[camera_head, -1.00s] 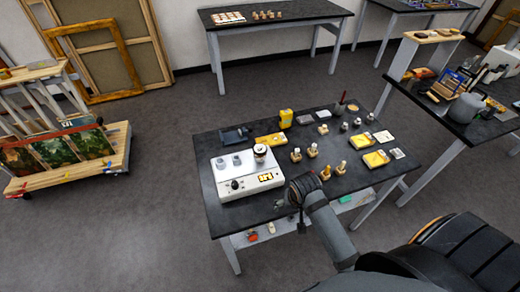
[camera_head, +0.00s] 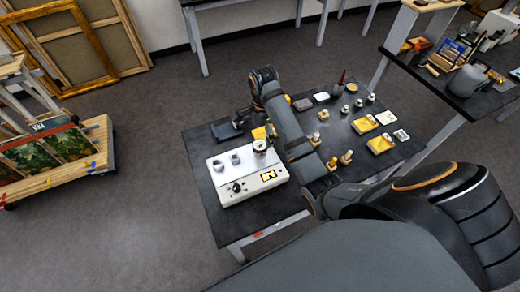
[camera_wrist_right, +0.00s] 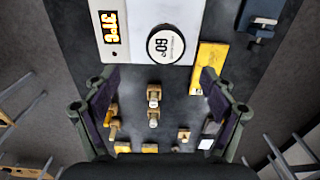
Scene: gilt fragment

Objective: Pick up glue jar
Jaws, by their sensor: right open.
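The glue jar, a round jar with a white top marked 60° and a dark rim, stands on the white hotplate (camera_head: 228,188) at its back right corner. It shows in the head view (camera_head: 260,146) and from above in the right wrist view (camera_wrist_right: 165,44). My right gripper (camera_head: 255,122) is over the table behind the jar, partly hidden by its own arm. In the right wrist view the fingers (camera_wrist_right: 160,90) are spread wide and empty, with the jar beyond them near the top. My left gripper is not in view.
A yellow piece (camera_wrist_right: 209,66) lies near the jar. A dark block (camera_head: 225,131) sits at the table's back left. Several wooden-based pegs (camera_head: 345,157) and yellow cards (camera_head: 379,144) lie to the right.

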